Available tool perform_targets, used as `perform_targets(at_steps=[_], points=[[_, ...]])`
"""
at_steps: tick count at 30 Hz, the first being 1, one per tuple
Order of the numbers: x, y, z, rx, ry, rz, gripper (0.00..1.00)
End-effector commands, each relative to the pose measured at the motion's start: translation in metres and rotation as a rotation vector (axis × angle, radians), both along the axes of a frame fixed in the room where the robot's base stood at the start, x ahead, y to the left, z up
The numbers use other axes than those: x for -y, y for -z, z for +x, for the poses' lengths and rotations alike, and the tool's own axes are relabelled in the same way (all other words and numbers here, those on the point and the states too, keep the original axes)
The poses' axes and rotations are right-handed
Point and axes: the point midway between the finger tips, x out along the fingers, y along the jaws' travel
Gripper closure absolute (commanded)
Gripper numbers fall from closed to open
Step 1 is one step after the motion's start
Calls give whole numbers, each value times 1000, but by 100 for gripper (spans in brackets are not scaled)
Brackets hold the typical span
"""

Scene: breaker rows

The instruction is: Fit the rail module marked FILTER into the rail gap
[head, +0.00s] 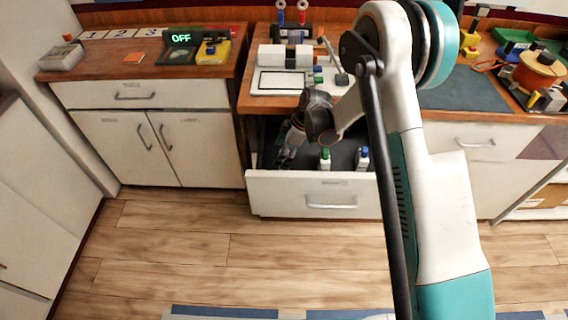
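A drawer (270,190) stands open below the middle counter. Inside it stand a white module with a green top (325,158) and a white module with a blue top (363,158). Their markings are too small to read, so I cannot tell which is FILTER. My gripper (284,154) reaches down into the drawer's left part, left of the green-topped module and apart from it. Its fingers are dark and small, and I cannot tell whether they hold anything. On the counter above, white blocks (270,57) stand in a row with a dark break between them, possibly the rail gap.
A white board with a black outline (284,82) lies on the middle counter, with small green and grey parts to its right. The left counter holds a lit OFF sign (180,38) and a yellow box (213,52). My arm hides part of the right side.

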Motion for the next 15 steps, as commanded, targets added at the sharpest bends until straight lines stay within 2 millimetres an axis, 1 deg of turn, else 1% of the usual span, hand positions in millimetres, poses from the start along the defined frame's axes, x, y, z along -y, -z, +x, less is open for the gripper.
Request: perform_targets(at_steps=[5, 6, 11, 12, 13, 15], points=[[0, 0, 0, 0, 1, 0, 23], [0, 0, 0, 0, 1, 0, 26], [0, 0, 0, 0, 1, 0, 62], [0, 0, 0, 0, 1, 0, 71], [0, 0, 0, 0, 1, 0, 74], [0, 0, 0, 0, 1, 0, 74]])
